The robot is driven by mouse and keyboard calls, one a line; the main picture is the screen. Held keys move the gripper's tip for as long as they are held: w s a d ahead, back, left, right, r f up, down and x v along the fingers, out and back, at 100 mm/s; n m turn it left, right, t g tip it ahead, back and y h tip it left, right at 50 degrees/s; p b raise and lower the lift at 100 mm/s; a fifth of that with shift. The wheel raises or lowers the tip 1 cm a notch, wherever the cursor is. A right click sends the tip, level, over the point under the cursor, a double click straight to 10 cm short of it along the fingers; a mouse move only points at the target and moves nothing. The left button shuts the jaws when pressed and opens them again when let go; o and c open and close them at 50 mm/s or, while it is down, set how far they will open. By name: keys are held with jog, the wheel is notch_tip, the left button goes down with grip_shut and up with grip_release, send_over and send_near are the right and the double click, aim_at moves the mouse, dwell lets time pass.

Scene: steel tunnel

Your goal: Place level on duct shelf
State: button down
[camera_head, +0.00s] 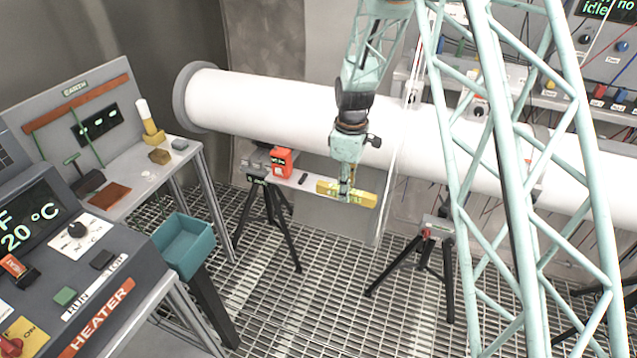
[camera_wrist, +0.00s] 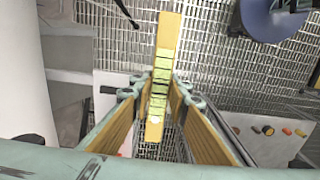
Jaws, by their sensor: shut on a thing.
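The level is a yellow bar (camera_head: 367,199) with a greenish middle part. My gripper (camera_head: 345,194) points down and is shut across the middle of it. In the wrist view the level (camera_wrist: 168,35) runs lengthwise between the two fingers of my gripper (camera_wrist: 160,92), with floor grating visible beyond it. The duct shelf seems to be the narrow pale plank (camera_head: 314,184) along the front of the white duct. The level appears at the plank's right part in the head view; whether it touches the plank cannot be told.
An orange-red box (camera_head: 281,161) and a small dark item (camera_head: 303,179) are on the plank, left of the level. The big white duct (camera_head: 270,102) runs behind. Black tripods (camera_head: 270,215) stand on the grating. A teal bin (camera_head: 183,245) and control desk (camera_head: 100,270) are left.

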jog(key=shift+w+a, duration=0.1)
dwell(0.5)
send_near(308, 181)
jog(key=d, duration=0.1)
jog(key=s+d+f, duration=0.1)
jog(key=d, duration=0.1)
jog(key=s+d, duration=0.1)
jog(key=d, duration=0.1)
jog(key=shift+s+f+p, duration=0.15)
jog(key=shift+f+p, duration=0.05)
jog(key=shift+p, duration=0.1)
jog(key=shift+w+a, duration=0.15)
jog(key=shift+w, duration=0.15)
jog(key=shift+f, duration=1.8)
jog(key=shift+f, duration=0.1)
jog(key=c, duration=2.9)
grip_release()
jog(key=o, duration=0.4)
